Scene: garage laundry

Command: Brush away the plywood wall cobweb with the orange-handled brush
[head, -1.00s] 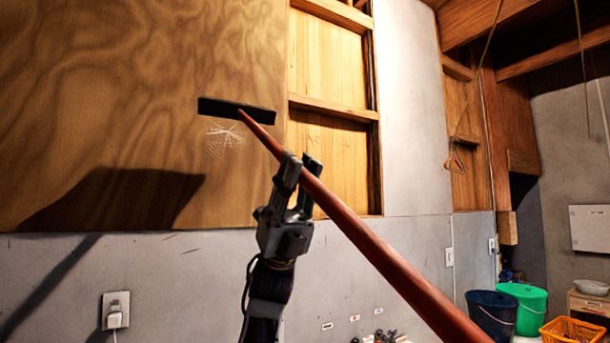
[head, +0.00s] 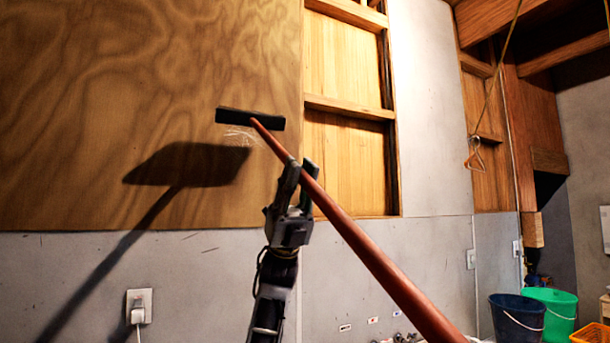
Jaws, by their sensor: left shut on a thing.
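The brush has a long orange-brown handle (head: 365,250) and a dark flat head (head: 250,118). My left gripper (head: 298,180) is shut on the handle, a short way below the head. The cobweb (head: 242,135) is a small patch of thin white threads on the plywood wall (head: 100,90). The brush head is in front of its upper part in the picture, and only some lower threads show. I cannot tell whether the head touches the wall. My right gripper is not in view.
A grey wall with an outlet and plug (head: 139,307) lies below the plywood. Open wood framing (head: 347,80) is to the right. A dark blue bucket (head: 518,318), a green bucket (head: 552,308) and an orange basket (head: 590,334) stand at the lower right.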

